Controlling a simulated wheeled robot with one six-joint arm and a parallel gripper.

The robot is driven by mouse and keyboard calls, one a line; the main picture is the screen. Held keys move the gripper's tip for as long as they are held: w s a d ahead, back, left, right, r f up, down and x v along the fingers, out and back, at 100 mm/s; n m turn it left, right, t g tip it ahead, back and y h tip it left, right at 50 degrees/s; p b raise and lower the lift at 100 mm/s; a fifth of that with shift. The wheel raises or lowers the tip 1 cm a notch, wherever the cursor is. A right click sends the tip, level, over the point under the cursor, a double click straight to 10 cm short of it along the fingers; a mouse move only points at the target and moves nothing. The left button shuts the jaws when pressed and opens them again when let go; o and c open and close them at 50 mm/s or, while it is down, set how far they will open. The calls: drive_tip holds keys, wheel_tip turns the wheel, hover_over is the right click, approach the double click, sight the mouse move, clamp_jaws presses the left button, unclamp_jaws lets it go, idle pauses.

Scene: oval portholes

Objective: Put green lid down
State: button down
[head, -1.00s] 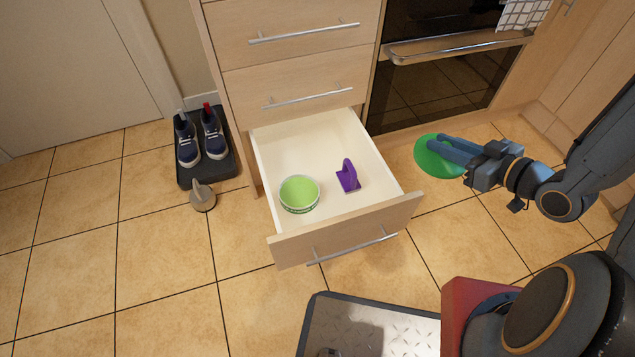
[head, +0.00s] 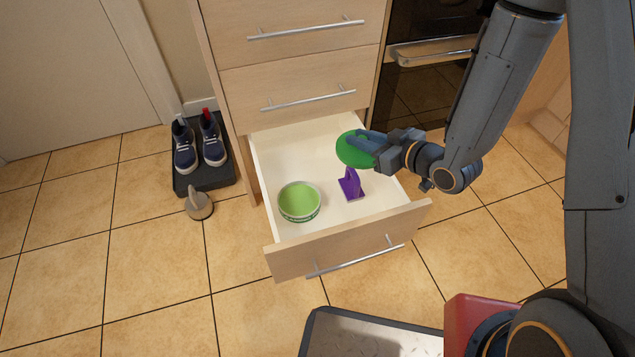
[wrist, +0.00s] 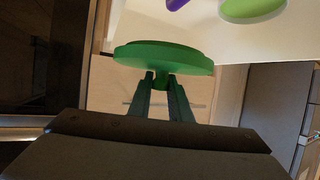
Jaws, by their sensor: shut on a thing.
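The green lid (head: 354,150) is a round disc held in my gripper (head: 370,143). In the head view it appears over the back right part of the open drawer; its height above the drawer floor is hard to tell. In the wrist view the lid (wrist: 165,57) shows nearly edge-on, with the fingers (wrist: 160,82) shut on a small stem on its near side. A light green round tub (head: 299,202) stands in the drawer at the front left. It also shows in the wrist view (wrist: 252,8), partly cut off.
The open drawer (head: 340,250) also holds a purple handled object (head: 351,184) right of the tub. Closed drawers stand above it, and an oven (head: 430,53) is at the right. Shoes (head: 198,145) on a dark mat and a beige handled object (head: 199,203) lie left.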

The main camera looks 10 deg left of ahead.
drive_tip(key=s+a+f+b, duration=0.1)
drive_tip(key=a+f, duration=0.1)
drive_tip(key=a, duration=0.3)
drive_tip(key=s+a+f+b, duration=0.1)
drive_tip(key=a+f, duration=0.2)
drive_tip(key=a, duration=0.2)
drive_tip(key=s+a+f+b, duration=0.1)
drive_tip(key=a+f+b, duration=0.1)
drive_tip(key=a, duration=0.3)
drive_tip(key=shift+s+f, duration=0.25)
drive_tip(key=shift+f, duration=0.45)
drive_tip(key=b, duration=0.6)
hover_over(290, 156)
drive_tip(key=s+d, duration=0.2)
drive_tip(key=s, duration=0.1)
wheel_tip(290, 156, down, 6)
drive_tip(key=shift+a+r, duration=0.15)
drive_tip(key=w+a+f+b, duration=0.1)
drive_tip(key=w+f+b, duration=0.1)
drive_tip(key=w, duration=0.1)
drive_tip(key=shift+a+f, duration=0.25)
drive_tip(key=shift+a, duration=0.1)
drive_tip(key=c, duration=1.6)
unclamp_jaws()
drive_tip(key=shift+c, duration=0.2)
